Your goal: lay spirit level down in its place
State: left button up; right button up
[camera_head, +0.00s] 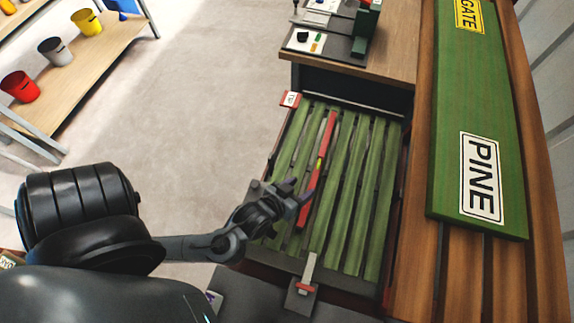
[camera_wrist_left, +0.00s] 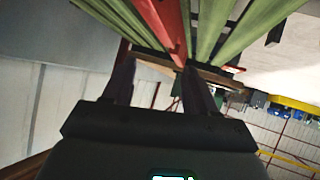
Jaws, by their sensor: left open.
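The spirit level (camera_head: 329,130) is a long red bar with a yellow-green part near its middle. It lies lengthwise among the green slats of an open drawer (camera_head: 352,205), and its near end is partly hidden by my gripper. My left gripper (camera_head: 298,190) is open, over the near part of the level. In the left wrist view, the red level (camera_wrist_left: 165,22) shows beyond and between the two fingertips of that gripper (camera_wrist_left: 160,72), with green slats on both sides. I cannot tell whether the fingers touch it. My right gripper is not in view.
A green board (camera_head: 477,120) marked PINE lies on wooden slats at the right. A wooden worktop (camera_head: 385,62) with small items stands behind the drawer. A shelf (camera_head: 95,62) with coloured buckets is at the upper left. The floor between is clear.

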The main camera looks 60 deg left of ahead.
pick_arm(q)
jog(key=s+d+m+g+h, duration=0.2)
jog(key=s+m+g, duration=0.4)
jog(key=s+g, duration=0.1)
jog(key=shift+s+g, duration=0.35)
jog(key=shift+g, duration=0.05)
jog(key=shift+r, duration=0.15)
notch_tip(320, 180, up, 26)
jog(key=p, duration=2.6)
jog(key=shift+r+p, duration=0.25)
jog(key=shift+p, duration=0.05)
